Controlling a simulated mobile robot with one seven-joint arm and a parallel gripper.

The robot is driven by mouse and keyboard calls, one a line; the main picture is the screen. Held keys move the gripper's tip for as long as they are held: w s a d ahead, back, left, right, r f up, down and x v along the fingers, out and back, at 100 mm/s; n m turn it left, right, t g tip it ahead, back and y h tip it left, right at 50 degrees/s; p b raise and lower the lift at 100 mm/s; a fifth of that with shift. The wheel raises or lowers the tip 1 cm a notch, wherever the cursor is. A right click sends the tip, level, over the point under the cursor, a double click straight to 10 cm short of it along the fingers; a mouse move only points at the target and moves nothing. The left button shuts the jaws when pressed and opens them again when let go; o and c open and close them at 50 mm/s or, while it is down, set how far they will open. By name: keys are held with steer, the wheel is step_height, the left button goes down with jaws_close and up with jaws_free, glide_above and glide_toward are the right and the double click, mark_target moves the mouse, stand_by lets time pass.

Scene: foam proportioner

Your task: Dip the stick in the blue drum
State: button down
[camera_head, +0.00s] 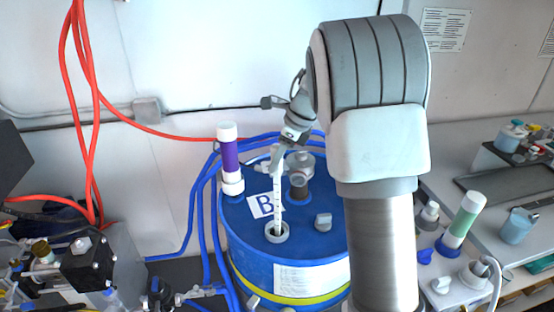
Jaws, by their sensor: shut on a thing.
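The blue drum (250,262) stands in the middle, with a "B" label (261,206) on its top and a yellow band low on its side. My gripper (278,158) is above the drum top, partly hidden by my arm, and shut on the upper end of the white stick (278,195). The stick is nearly upright and has dark marks along it. Its lower end reaches the round open port (276,234) at the front of the drum top. How deep it goes inside cannot be seen.
A purple and white cylinder (230,160) stands at the drum's left edge. Grey fittings (300,180) rise behind the stick, and a grey cap (323,222) sits to its right. Blue hoses (200,200) run left of the drum. My arm hides the drum's right side.

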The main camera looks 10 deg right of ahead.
mark_target(277, 173)
steer(key=shift+f+b, duration=0.95)
steer(key=shift+f, duration=0.3)
steer(key=shift+f+b, duration=3.1)
steer(key=shift+f, duration=3.75)
step_height(277, 173, up, 12)
steer(key=p, duration=1.1)
steer(key=shift+f, duration=0.1)
steer(key=shift+r+p, duration=1.2)
steer(key=shift+r, duration=6.05)
steer(key=shift+d, duration=0.1)
